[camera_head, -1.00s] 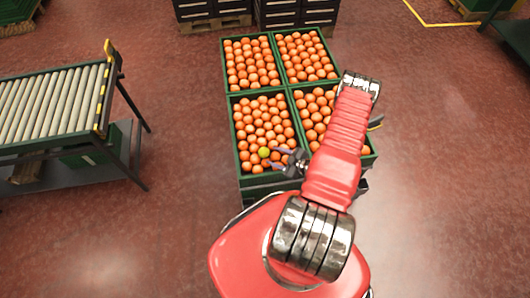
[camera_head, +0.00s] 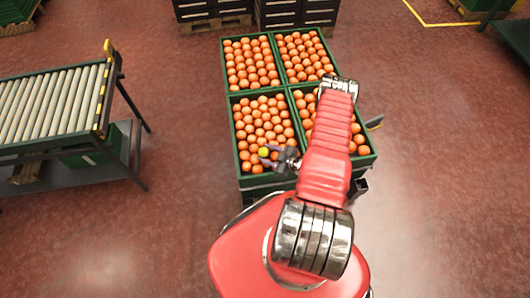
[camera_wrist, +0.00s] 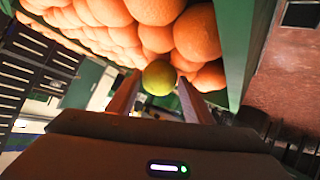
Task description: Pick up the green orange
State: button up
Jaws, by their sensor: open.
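The green orange (camera_head: 264,152) is yellow-green and lies among orange ones in the near left crate (camera_head: 238,150), close to its front. In the wrist view the green orange (camera_wrist: 159,77) shows between the far ends of my two fingers, with orange ones right behind it. My gripper (camera_head: 272,155) is open, its fingertips at the right side of the green orange in the head view. In the wrist view my gripper (camera_wrist: 158,92) has one finger on each side of the fruit. I cannot tell whether the fingers touch it.
Three more crates of oranges adjoin, such as the far left crate (camera_head: 224,62). A green crate wall (camera_wrist: 238,50) stands close to the right finger in the wrist view. A roller conveyor (camera_head: 50,105) stands at the left. The red floor (camera_head: 440,150) at the right is clear.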

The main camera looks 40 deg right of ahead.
aim_at(267, 153)
jog(key=shift+c, duration=0.6)
jog(key=c, duration=0.6)
jog(key=shift+r, duration=0.1)
jog(key=shift+r, duration=4.9)
